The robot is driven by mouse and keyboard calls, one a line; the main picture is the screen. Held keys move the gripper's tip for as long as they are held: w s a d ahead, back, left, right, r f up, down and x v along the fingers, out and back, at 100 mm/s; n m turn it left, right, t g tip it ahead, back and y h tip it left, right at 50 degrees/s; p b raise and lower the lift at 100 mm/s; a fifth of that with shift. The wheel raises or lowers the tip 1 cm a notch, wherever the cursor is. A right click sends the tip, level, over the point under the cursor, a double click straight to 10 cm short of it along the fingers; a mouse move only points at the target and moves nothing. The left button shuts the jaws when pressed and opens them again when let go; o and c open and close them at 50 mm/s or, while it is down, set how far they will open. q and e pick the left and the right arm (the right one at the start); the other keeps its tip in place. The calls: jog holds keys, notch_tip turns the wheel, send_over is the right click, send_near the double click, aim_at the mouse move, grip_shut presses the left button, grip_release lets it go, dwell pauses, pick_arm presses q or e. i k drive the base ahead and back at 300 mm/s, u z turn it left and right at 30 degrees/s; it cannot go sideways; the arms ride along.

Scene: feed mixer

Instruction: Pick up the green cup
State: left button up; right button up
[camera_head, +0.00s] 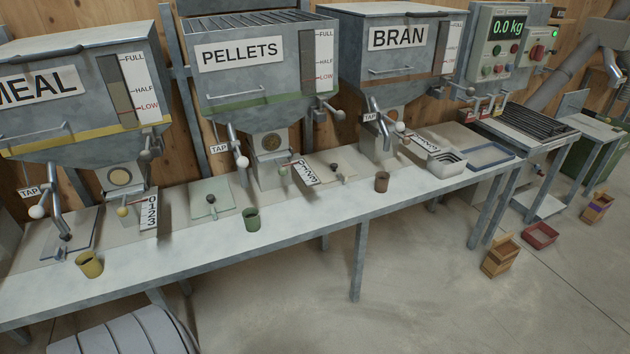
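The green cup (252,219) stands upright on the pale bench (300,230), near its front edge, in front of the PELLETS hopper (262,75). A yellow cup (89,264) stands to its left in front of the MEAL hopper (85,90). A brown cup (381,181) stands to its right in front of the BRAN hopper (395,60). Nothing touches the green cup. Neither of my grippers shows in the head view.
Taps and levers (240,160) hang from the hoppers behind the cups. A flat pad with a dark knob (211,204) lies left of the green cup. White stacked trays (445,160) stand at the right. Wooden boxes (502,256) and a red tray (540,235) are on the floor.

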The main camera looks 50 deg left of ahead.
aim_at(251, 215)
jog(key=i, duration=1)
jog(key=u, duration=1)
jog(key=i, duration=0.6)
jog(key=u, duration=0.65)
